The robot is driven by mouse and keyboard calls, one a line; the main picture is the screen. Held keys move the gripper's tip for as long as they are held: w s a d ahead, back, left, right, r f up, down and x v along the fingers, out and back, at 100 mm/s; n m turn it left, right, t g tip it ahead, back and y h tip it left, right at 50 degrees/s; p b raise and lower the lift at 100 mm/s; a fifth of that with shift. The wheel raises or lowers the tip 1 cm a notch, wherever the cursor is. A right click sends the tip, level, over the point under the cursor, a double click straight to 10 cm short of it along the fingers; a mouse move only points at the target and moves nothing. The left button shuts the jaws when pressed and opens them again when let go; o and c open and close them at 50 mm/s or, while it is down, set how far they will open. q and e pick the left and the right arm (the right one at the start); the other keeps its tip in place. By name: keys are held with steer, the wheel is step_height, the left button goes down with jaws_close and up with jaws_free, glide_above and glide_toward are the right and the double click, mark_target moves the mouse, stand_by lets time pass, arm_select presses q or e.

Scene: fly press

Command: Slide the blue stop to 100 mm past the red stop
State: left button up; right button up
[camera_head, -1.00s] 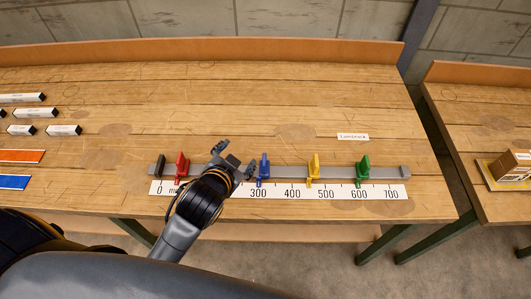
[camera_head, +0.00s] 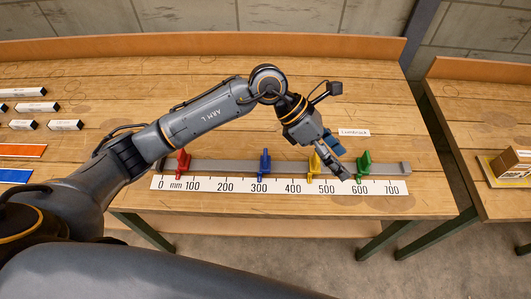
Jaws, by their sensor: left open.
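A grey rail (camera_head: 220,167) carries colored stops above a white millimetre scale (camera_head: 240,185). The blue stop (camera_head: 265,162) stands near the 300 mark. My left gripper (camera_head: 337,160) is open and over the rail between the yellow stop (camera_head: 314,163) and the green stop (camera_head: 364,163), well to the right of the blue stop. It partly covers the rail there; I cannot tell whether it touches a stop. My right gripper is out of view.
My left arm reaches across the bench above the rail's left part. A small label (camera_head: 354,132) lies behind the rail. Black-and-white blocks (camera_head: 37,107) and orange and blue strips (camera_head: 22,150) lie at the left. The bench behind the rail is mostly clear.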

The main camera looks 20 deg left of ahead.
arm_select(q)
steer(key=w+a+f+y, duration=0.2)
steer(key=a+y, duration=0.1)
steer(key=a, duration=0.2)
steer(key=w+a+f+y, duration=0.1)
steer(key=w+a+y, duration=0.2)
steer(key=a, duration=0.3)
steer(key=t+y, duration=0.1)
steer(key=y, duration=0.3)
glide_above(265, 154)
step_height(265, 154, down, 13)
steer(key=p, duration=0.4)
steer(key=shift+r, duration=0.1)
steer(key=shift+f, duration=0.35)
